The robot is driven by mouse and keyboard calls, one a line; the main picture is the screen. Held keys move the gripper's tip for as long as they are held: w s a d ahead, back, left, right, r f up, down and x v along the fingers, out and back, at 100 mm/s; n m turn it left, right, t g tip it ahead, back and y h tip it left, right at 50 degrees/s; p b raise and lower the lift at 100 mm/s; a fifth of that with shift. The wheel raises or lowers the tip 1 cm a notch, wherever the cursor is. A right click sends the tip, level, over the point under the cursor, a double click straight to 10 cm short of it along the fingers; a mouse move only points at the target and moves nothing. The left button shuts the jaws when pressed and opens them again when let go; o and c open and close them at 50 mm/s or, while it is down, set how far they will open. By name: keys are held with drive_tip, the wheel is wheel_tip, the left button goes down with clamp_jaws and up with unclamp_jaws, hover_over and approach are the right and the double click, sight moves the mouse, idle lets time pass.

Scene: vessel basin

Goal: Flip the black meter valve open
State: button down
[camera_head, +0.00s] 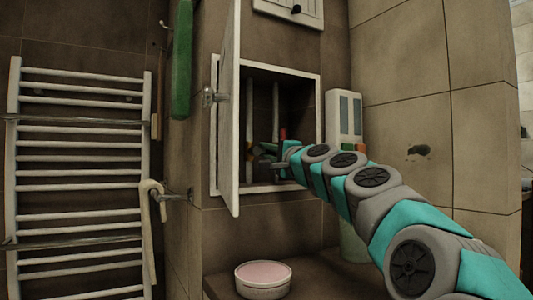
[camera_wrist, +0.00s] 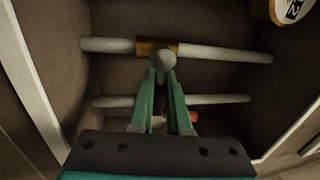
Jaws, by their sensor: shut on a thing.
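In the wrist view a rounded dark-grey valve handle (camera_wrist: 163,57), which I take to be the black meter valve, stands in front of a brass fitting (camera_wrist: 145,47) on a pale pipe (camera_wrist: 215,53). My gripper (camera_wrist: 163,77) has its green fingers closed at this handle, their tips touching its near side. The fingers hide much of its shape. In the head view my gripper (camera_head: 282,163) reaches into the open wall cabinet (camera_head: 316,110); the handle cannot be made out there.
A red piece (camera_wrist: 192,118) lies by the second pipe (camera_wrist: 218,99), right of my fingers. A round meter (camera_wrist: 291,8) shows at the top right. The cabinet door (camera_head: 228,120) stands open on the left. A pink-topped bowl (camera_head: 263,290) stands below.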

drive_tip(key=n, duration=0.1)
drive_tip(key=n+y+b, duration=0.1)
drive_tip(key=n, duration=0.1)
drive_tip(key=shift+r+g+b, duration=0.2)
drive_tip(key=shift+g+b, duration=0.1)
drive_tip(key=shift+a+r+n+b, duration=0.1)
drive_tip(key=shift+r+n+b, duration=0.25)
drive_tip(key=shift+n, duration=0.75)
drive_tip(key=c, duration=0.9)
unclamp_jaws()
drive_tip(key=shift+g, duration=0.3)
drive_tip(key=shift+s, duration=0.15)
drive_tip(key=b+v, duration=0.1)
drive_tip(key=v, duration=0.6)
drive_tip(key=shift+s+d+f, duration=0.15)
drive_tip(key=shift+s+d, duration=0.1)
